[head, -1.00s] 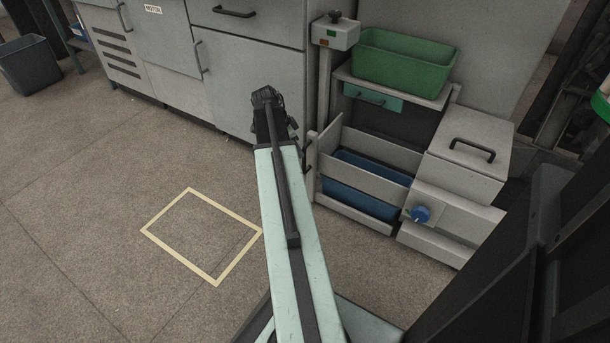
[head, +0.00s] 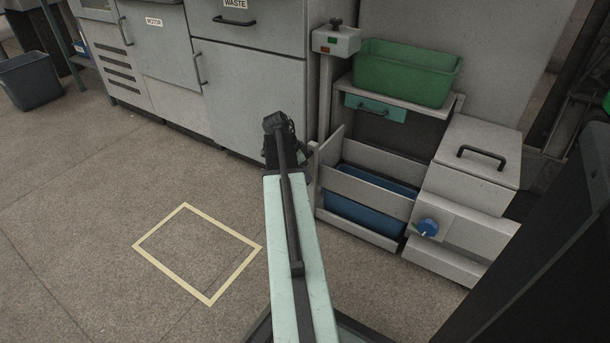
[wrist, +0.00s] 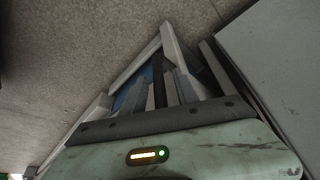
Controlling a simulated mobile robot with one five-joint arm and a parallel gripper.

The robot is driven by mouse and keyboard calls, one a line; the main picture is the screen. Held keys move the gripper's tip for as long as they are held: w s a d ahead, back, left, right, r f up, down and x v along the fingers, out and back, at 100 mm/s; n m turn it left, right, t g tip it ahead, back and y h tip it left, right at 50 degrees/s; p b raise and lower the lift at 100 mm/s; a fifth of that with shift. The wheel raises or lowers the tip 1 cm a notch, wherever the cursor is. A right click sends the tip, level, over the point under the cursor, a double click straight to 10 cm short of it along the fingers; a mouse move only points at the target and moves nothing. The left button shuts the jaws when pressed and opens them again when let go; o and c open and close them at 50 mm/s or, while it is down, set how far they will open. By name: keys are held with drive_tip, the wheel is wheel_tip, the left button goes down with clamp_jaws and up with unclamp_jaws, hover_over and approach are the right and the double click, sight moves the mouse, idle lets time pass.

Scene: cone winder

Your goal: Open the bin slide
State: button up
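The bin slide (head: 372,188) is a low grey frame with side panels under the shelf at the right of the head view. A blue bin (head: 372,208) sits inside it. The slide's left end stands beside my gripper (head: 299,150). My gripper is mostly hidden behind the end of my arm, so I cannot tell whether it touches the slide. The wrist view shows grey panels (wrist: 140,62) forming a corner, with a bit of blue (wrist: 130,92) inside. Dark and grey bars overlap in front of my wrist there, and the finger gap is unclear.
A green bin (head: 405,78) stands on the shelf above a teal drawer (head: 375,106). Grey cabinets (head: 250,95) line the back. The floor around the yellow outline (head: 185,207) is clear.

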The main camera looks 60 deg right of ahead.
clamp_jaws()
idle(1.3)
